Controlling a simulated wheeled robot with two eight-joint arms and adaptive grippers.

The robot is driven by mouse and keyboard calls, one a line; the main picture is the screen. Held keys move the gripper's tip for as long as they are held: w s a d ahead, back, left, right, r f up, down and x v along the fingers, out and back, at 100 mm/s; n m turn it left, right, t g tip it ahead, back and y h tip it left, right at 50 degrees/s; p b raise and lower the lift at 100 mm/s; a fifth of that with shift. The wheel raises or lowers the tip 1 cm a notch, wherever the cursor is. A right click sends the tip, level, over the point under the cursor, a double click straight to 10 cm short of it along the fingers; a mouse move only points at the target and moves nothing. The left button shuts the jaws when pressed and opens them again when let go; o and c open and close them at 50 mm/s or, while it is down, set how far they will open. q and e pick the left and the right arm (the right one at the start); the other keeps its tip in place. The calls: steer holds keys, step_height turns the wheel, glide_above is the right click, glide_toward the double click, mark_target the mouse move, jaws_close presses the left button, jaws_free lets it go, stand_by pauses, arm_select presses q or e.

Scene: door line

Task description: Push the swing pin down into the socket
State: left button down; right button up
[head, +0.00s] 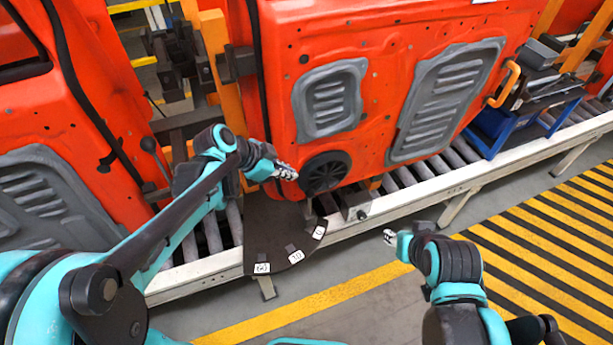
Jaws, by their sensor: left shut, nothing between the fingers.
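My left gripper (286,172) is shut and empty. It is in front of the lower left edge of the orange door panel (385,30), just left of the round black speaker grille (325,173). A dark lever with a ball knob (148,144) stands tilted by the fixture, left of my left gripper. I cannot tell whether it is the swing pin. I cannot make out the socket; my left arm and gripper cover part of that area. My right gripper (389,237) is over the floor in front of the conveyor, away from the door; its finger opening is unclear.
A roller conveyor (440,190) with a pale rail runs under the doors. A dark plate with white labels (270,235) sits at its front edge. Another orange door (85,110) stands at left. A blue bin (492,128) is at right. Yellow-striped floor (540,240) is clear.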

arm_select(q)
steer(key=b, duration=0.2)
glide_above(307, 195)
step_height(307, 195, down, 7)
step_height(307, 195, down, 4)
steer(key=shift+d+r+b, duration=0.1)
steer(key=shift+r+b, duration=0.05)
steer(key=shift+b, duration=0.15)
steer(key=shift+w+f, duration=0.1)
steer(key=shift+f, duration=0.35)
step_height(307, 195, down, 5)
steer(key=b, duration=0.4)
steer(key=shift+s, duration=0.2)
steer(key=shift+r, duration=0.1)
